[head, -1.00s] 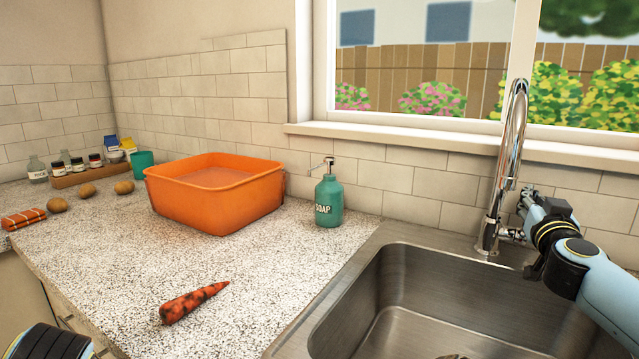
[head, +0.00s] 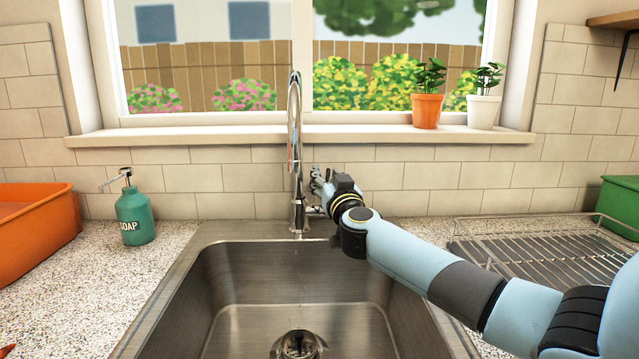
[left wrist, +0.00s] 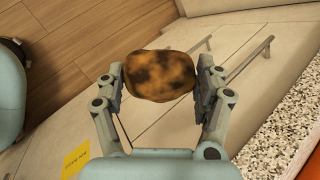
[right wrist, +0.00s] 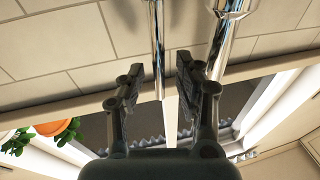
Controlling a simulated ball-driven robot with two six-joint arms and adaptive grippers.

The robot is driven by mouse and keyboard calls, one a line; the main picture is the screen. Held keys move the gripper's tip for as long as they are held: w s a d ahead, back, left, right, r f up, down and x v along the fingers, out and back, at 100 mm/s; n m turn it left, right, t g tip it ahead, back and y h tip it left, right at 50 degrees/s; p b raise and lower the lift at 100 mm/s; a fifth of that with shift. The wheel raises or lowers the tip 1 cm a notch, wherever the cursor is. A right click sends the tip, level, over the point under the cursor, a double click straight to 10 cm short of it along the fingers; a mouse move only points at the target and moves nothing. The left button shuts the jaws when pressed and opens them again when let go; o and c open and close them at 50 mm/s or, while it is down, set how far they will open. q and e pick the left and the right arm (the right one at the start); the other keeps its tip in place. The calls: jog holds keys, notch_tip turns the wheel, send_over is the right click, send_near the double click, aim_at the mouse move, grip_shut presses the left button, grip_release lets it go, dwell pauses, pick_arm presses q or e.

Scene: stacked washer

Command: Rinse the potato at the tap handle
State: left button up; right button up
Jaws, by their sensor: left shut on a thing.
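The potato (left wrist: 160,75), brown with dark dirt patches, is held between the fingers of my left gripper (left wrist: 160,82) in the left wrist view, over the floor and cabinet fronts. The left gripper is outside the head view. The chrome tap (head: 296,150) stands behind the sink (head: 215,290). My right gripper (head: 318,183) is just right of the tap, at its handle (head: 313,210). In the right wrist view its fingers are apart, with a thin chrome rod (right wrist: 157,35) between them; contact is unclear. A faint thin line, perhaps water, runs below the spout.
An orange tub (head: 35,235) and a green soap bottle (head: 135,215) stand left of the sink. A wire dish rack (head: 540,255) and a green bin (head: 620,205) are at right. Two potted plants are on the sill. The sink basin looks empty around the drain (head: 298,345).

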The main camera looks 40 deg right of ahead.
jog(key=v, duration=1.1)
jog(key=shift+s+a+f, duration=0.15)
jog(key=shift+s, duration=0.2)
